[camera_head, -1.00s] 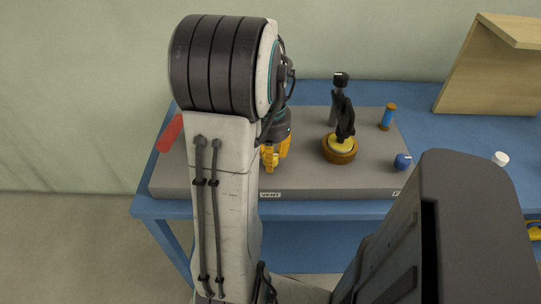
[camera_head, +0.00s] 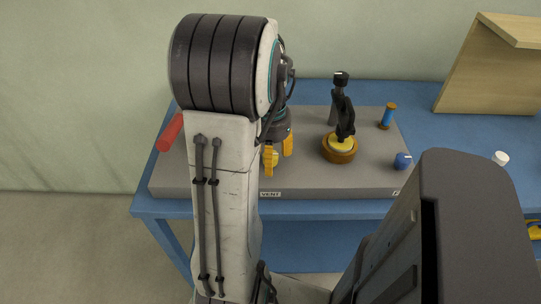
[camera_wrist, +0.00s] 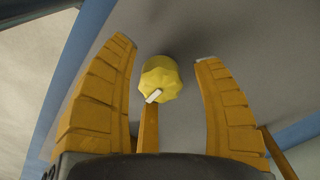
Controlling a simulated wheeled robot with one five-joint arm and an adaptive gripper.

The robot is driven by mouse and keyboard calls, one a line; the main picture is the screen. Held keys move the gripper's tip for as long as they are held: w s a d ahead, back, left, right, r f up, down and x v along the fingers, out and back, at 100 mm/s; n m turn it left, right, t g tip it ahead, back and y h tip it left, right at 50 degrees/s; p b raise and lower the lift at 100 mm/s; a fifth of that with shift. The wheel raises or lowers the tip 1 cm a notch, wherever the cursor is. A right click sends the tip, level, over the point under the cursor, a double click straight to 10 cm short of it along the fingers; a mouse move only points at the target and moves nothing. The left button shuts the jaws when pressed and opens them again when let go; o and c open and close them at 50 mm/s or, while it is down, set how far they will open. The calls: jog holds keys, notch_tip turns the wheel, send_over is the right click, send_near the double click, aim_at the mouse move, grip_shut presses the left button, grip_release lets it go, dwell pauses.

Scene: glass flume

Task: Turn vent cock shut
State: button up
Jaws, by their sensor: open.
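The vent cock is a yellow fluted knob (camera_wrist: 160,78) with a white pointer mark, seen between my fingers in the wrist view. The pointer sits on its lower left side. In the head view a small part of the knob (camera_head: 271,157) shows beside my fingers, above the VENT label (camera_head: 270,194). My gripper (camera_wrist: 166,50) is open, with one orange finger on each side of the knob. Clear gaps show between the knob and both fingers. My gripper also shows in the head view (camera_head: 279,163), partly hidden behind my arm.
The grey panel (camera_head: 220,188) lies on a blue table (camera_head: 470,125). To the right stand a brown and yellow base with a black fixture (camera_head: 340,150), a blue knob (camera_head: 402,161) and a blue-orange cylinder (camera_head: 387,117). A red bar (camera_head: 171,133) lies left. A wooden board (camera_head: 487,70) stands back right.

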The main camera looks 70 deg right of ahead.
jog(key=shift+r, duration=0.1)
notch_tip(320, 180, up, 12)
dwell(0.6)
dwell(0.7)
